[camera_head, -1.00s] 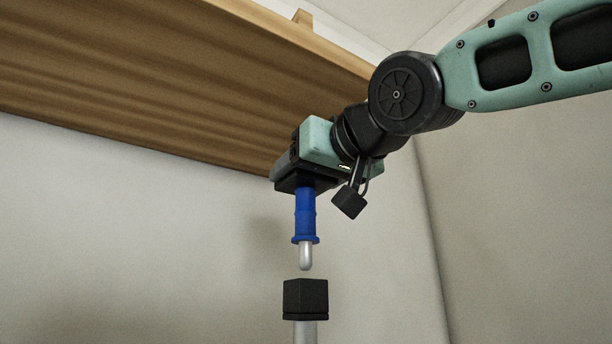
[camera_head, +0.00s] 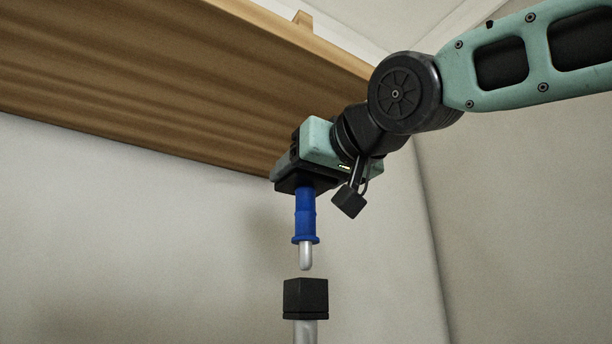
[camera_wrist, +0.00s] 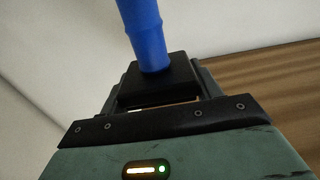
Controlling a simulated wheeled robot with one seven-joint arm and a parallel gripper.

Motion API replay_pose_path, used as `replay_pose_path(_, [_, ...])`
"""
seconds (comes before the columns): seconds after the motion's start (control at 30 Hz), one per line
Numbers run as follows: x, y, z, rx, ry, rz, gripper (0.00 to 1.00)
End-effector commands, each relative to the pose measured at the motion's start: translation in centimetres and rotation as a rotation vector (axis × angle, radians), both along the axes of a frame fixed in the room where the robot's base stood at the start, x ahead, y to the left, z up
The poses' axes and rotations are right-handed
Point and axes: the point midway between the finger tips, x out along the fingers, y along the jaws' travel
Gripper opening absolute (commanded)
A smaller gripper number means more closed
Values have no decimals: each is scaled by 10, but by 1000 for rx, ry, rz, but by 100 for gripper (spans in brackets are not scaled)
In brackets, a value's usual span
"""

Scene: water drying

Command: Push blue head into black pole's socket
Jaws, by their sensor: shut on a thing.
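The blue head (camera_head: 305,216) hangs upright below my gripper (camera_head: 305,186), with a blue flange and a pale rounded metal tip at its lower end. My gripper is shut on its upper end; the fingers' grip itself is mostly hidden. In the wrist view the blue head (camera_wrist: 145,32) stands out from the dark jaws (camera_wrist: 158,80). The black pole's socket (camera_head: 306,297) is a black block on top of a grey pole below. The tip is just above the socket, apart from it by a small gap, and roughly in line with it. The socket's opening cannot be seen.
A wooden panel (camera_head: 150,90) slopes overhead, behind and above my gripper; it also shows in the wrist view (camera_wrist: 265,85). Pale walls (camera_head: 120,240) stand behind. The space around the pole's top looks clear.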

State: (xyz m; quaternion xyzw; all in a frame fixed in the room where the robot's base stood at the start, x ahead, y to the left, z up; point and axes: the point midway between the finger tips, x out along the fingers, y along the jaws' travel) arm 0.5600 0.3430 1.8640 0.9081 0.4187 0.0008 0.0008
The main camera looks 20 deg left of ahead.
Motion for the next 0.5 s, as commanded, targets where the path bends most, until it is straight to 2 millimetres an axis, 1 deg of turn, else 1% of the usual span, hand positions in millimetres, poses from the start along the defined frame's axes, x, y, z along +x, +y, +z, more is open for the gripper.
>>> replay_pose_path(0.5, [0,0,-12,1,-1,0,39])
